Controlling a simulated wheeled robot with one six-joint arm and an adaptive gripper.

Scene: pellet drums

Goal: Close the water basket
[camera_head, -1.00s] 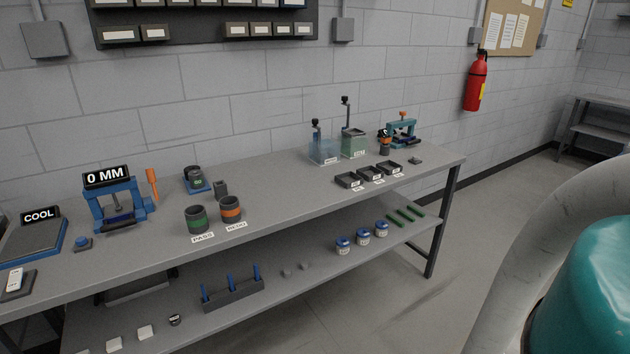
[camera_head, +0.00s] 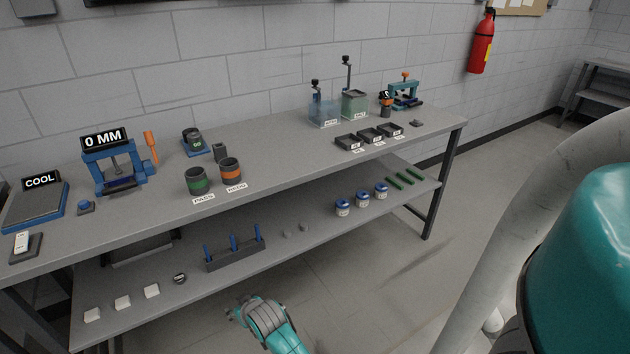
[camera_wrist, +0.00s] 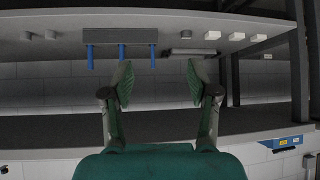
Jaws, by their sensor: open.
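Two clear tanks with upright black-knobbed handles stand at the back right of the bench top. The left tank (camera_head: 324,112) is bluish, and its handle (camera_head: 316,90) rises above it. The right tank (camera_head: 354,104) is greenish, and its handle (camera_head: 347,72) stands taller. Their labels are too small to read surely, so I cannot tell which holds the water basket. My gripper (camera_wrist: 160,82) is open and empty in the wrist view, its two fingers well apart. In the head view my gripper (camera_head: 240,310) is low in front of the lower shelf, far from the tanks.
The bench (camera_head: 270,178) carries a blue press (camera_head: 115,165), two dark cups (camera_head: 215,178) and black trays (camera_head: 368,136). The lower shelf holds a rack with blue posts (camera_head: 235,252), white-blue jars (camera_head: 361,199) and white blocks (camera_head: 122,302). Floor in front is clear.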

